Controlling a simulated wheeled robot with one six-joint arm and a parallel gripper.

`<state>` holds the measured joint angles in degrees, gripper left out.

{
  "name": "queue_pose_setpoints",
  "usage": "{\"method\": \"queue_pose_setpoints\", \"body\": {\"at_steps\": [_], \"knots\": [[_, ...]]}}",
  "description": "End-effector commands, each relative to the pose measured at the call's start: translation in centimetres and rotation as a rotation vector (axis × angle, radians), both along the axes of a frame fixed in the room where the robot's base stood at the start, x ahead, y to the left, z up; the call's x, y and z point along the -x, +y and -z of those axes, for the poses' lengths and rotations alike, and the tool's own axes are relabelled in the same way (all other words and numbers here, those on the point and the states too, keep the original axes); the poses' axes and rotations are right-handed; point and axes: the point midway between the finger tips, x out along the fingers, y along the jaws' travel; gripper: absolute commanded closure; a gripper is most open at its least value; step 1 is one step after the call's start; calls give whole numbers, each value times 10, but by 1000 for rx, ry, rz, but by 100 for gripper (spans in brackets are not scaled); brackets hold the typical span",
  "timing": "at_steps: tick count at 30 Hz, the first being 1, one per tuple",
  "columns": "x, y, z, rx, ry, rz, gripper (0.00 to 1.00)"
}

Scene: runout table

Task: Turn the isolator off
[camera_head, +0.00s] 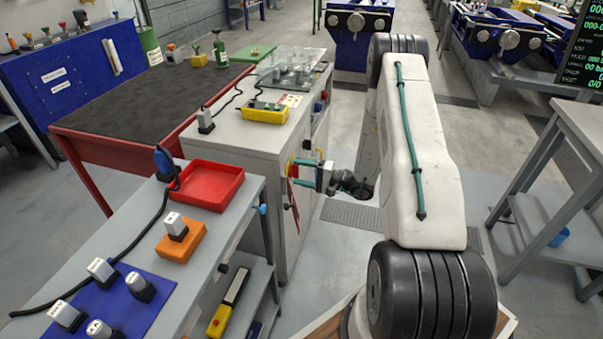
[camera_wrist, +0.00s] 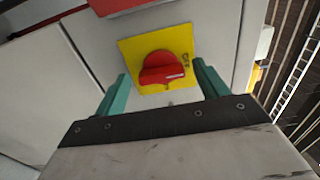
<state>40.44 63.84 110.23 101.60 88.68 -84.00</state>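The isolator is a red rotary handle (camera_wrist: 165,72) on a yellow plate (camera_wrist: 131,49), on the grey cabinet's side. The handle's grip bar lies roughly level in the wrist view. In the head view the plate (camera_head: 290,165) shows only as a small yellow patch beside my fingers. My gripper (camera_wrist: 161,74) is open, with one teal finger on each side of the handle and a visible gap on both sides. My gripper (camera_head: 298,171) also shows in the head view, close to the cabinet face.
The grey cabinet (camera_head: 237,136) carries a yellow control box (camera_head: 265,112) on top. A bench with a red tray (camera_head: 208,184) and an orange block (camera_head: 180,240) stands at front left. A grey table (camera_head: 585,125) stands at right. Floor between is clear apart from my arm.

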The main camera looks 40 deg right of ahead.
Motion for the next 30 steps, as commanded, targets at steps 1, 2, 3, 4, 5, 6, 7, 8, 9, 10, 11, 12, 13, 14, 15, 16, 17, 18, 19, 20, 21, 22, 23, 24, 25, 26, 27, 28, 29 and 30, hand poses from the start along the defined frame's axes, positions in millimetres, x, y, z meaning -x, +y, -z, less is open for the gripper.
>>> {"method": "queue_pose_setpoints", "body": {"at_steps": [1,2,3,4,5,6,7,8,9,10,11,12,13,14,15,16,17,18,19,20,21,22,23,24,25,26,27,28,29,30], "knots": [[-1,1,0,0,-1,-1,28],[-1,1,0,0,-1,-1,28],[-1,1,-1,1,-2,-2,28],[-1,1,-1,1,-2,-2,28],[-1,1,-1,1,-2,-2,28],[-1,2,-1,1,-2,-3,28],[-1,1,-1,1,-2,-3,28],[-1,1,-1,1,-2,-2,28],[1,-1,-1,1,-2,-2,28],[3,-3,-1,1,-2,-2,28],[6,-5,-1,1,-2,-1,28],[10,-9,-1,1,-2,1,28],[14,-12,-1,0,-1,2,28],[18,-15,-1,0,-1,1,28],[24,-20,-1,0,-1,3,28],[29,-23,-1,0,-1,3,28],[33,-27,-1,1,-2,2,28],[38,-31,-1,1,-2,3,28],[42,-34,-1,1,-2,2,28],[46,-37,-1,1,-2,2,28],[50,-40,-1,1,-2,3,28],[52,-42,-1,1,-2,2,28],[55,-44,-1,1,-2,1,28],[58,-46,-1,1,-2,1,28],[59,-47,-1,1,-2,1,28],[60,-48,-1,1,-2,1,28],[61,-48,-1,1,-2,1,28],[61,-48,-1,1,-2,0,28],[62,-48,-1,1,-2,0,28],[62,-48,-1,1,-2,0,28]]}}
